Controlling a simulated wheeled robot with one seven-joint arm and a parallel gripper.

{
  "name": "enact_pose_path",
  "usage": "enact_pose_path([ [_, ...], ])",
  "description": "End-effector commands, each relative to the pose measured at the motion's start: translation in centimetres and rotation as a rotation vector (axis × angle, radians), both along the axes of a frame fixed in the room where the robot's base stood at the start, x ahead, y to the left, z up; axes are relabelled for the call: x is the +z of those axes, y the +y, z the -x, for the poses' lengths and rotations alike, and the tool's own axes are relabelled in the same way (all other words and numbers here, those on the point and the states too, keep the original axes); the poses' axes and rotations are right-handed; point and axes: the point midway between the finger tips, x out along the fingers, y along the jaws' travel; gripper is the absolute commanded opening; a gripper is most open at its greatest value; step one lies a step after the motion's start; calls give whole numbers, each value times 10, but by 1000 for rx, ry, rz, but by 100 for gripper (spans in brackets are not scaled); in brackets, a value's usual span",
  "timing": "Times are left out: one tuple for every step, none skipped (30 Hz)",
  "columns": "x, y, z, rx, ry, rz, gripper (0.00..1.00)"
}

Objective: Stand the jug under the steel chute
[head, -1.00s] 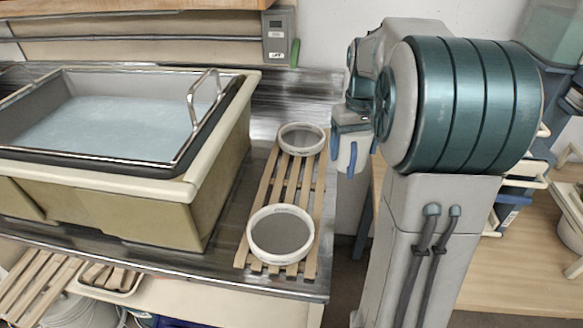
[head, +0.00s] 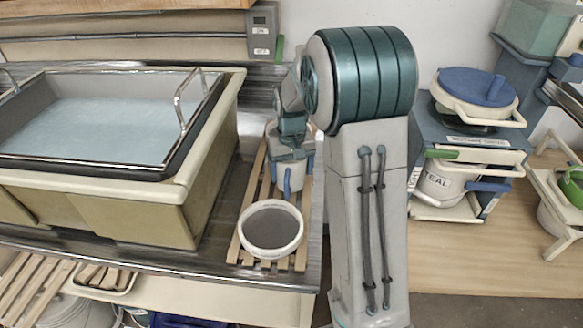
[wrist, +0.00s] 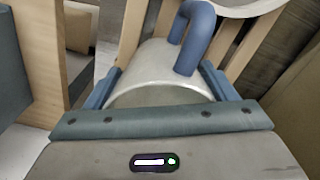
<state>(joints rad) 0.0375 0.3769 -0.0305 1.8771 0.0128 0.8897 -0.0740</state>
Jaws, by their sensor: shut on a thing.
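The jug (head: 287,178) is white with a blue handle. My gripper (head: 289,160) is shut on it and holds it over the slatted wooden rack (head: 247,205), behind a round grey-topped sieve. I cannot tell if the jug touches the rack. In the wrist view the jug (wrist: 155,75) lies between the two blue fingers of my gripper (wrist: 165,85), with its handle facing away. A grey metal piece (head: 566,100) at the right edge, below a pale green hopper, may be the steel chute; it is cut off by the frame.
The white-rimmed sieve (head: 271,229) stands on the rack's front end. A cream tub (head: 160,225) with a blue-grey bath is left of the rack.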

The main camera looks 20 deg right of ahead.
Motion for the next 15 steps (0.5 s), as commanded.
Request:
enact_pose_path([
  [-1, 0, 0, 0, -1, 0, 54],
  [-2, 0, 0, 0, -2, 0, 54],
  [-2, 0, 0, 0, -2, 0, 54],
  [-2, 0, 0, 0, -2, 0, 54],
  [-2, 0, 0, 0, -2, 0, 54],
  [-1, 0, 0, 0, -2, 0, 54],
  [-1, 0, 0, 0, -2, 0, 54],
  [-2, 0, 0, 0, -2, 0, 54],
  [-3, 0, 0, 0, -2, 0, 54],
  [-4, 0, 0, 0, -2, 0, 54],
  [-5, 0, 0, 0, -2, 0, 54],
  [-6, 0, 0, 0, -2, 0, 81],
  [-5, 0, 0, 0, -2, 0, 89],
  [-5, 0, 0, 0, -2, 0, 98],
  [-5, 0, 0, 0, -2, 0, 100],
])
